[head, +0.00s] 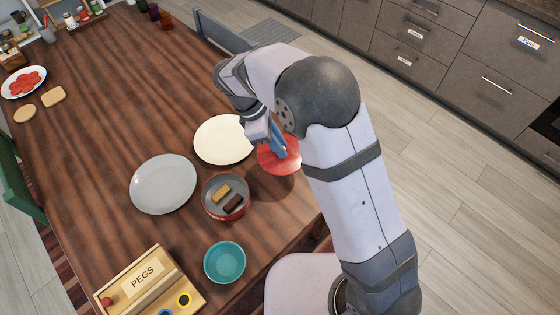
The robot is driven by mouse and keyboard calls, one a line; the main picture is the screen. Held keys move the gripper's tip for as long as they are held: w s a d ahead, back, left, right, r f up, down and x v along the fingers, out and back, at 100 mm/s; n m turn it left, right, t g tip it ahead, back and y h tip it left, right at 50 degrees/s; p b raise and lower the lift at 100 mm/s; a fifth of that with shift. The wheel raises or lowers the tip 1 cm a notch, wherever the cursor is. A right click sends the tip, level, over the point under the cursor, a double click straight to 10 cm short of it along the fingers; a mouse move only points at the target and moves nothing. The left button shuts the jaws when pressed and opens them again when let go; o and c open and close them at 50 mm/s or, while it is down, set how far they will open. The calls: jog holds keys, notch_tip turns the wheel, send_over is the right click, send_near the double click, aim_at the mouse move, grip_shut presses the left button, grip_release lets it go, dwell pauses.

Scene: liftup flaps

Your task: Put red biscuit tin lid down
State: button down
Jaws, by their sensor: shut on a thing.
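The red biscuit tin lid (287,161) is a round red disc to the right of the open tin, near the table's right edge. My gripper (279,151) is over the lid and shut on it; the fingertips and the grip point are partly hidden by my arm. I cannot tell whether the lid touches the table or hangs a little above it. The red biscuit tin (208,205) stands open and upright on the table, with a tan biscuit (221,193) and a dark brown biscuit (233,203) inside.
A cream plate (218,139) lies left of the lid, a grey plate (163,184) left of the tin. A teal bowl (225,262) and a wooden PEGS box (145,280) stand at the near side. The table's middle left (95,150) is clear. A chair (300,280) is at the right edge.

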aim_at(276, 156)
jog(key=shift+f+p, duration=0.45)
jog(key=shift+f, duration=3.2)
jog(key=shift+f, duration=0.2)
jog(key=c, duration=1.7)
grip_release()
jog(key=shift+o, duration=0.2)
jog(key=shift+r, duration=0.1)
jog(key=b+v, duration=0.1)
jog(key=v, duration=1.1)
jog(key=shift+r+b, duration=0.15)
jog(key=shift+b, duration=0.25)
jog(key=shift+d, duration=0.1)
